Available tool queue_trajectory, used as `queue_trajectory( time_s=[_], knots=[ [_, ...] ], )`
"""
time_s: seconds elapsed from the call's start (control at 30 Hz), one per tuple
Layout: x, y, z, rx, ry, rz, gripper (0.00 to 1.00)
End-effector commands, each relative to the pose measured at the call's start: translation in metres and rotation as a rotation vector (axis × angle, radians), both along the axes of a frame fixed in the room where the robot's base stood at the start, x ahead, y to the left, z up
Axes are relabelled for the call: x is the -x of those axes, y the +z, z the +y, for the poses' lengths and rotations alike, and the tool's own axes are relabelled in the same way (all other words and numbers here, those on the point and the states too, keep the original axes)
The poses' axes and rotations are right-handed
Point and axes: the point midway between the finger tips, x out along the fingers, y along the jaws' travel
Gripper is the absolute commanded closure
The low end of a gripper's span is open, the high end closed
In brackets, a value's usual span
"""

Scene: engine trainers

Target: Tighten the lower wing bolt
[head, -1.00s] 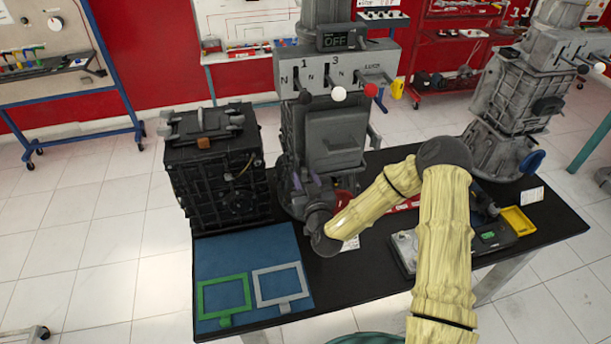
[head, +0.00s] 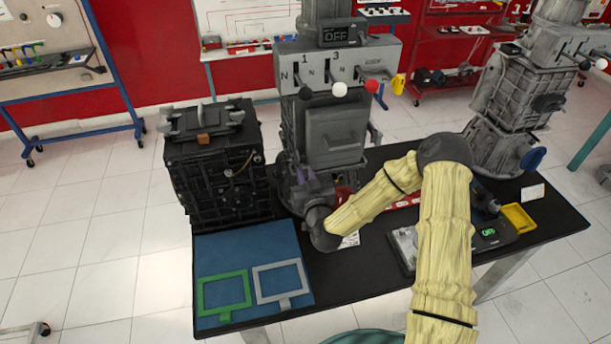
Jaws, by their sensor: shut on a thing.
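The grey engine trainer (head: 330,128) stands in the middle of the black table. My gripper (head: 300,183) is at the trainer's lower left front, reached by my yellow-sleeved arm from the right. It shows small and purplish-grey, close against the trainer's base. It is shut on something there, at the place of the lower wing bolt. The bolt itself is hidden by the jaws or too small to make out, so its turn and seating cannot be told.
A black ribbed case (head: 215,180) stands close on the left. A blue mat (head: 245,245) with a green frame (head: 224,292) and a grey frame (head: 281,281) lies in front. A second trainer (head: 515,100) and a yellow tray (head: 518,218) are at right.

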Motion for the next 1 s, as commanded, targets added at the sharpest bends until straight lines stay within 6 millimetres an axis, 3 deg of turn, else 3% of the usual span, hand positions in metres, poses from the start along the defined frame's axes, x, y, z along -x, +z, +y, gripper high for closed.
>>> queue_trajectory(
  time_s=[0.37,1.0],
  knots=[
    [-0.0005,-0.0027,-0.0007,-0.231,-0.002,0.064,1.00],
    [-0.0005,-0.0023,-0.0011,-0.812,-0.004,0.230,1.00]
  ],
)
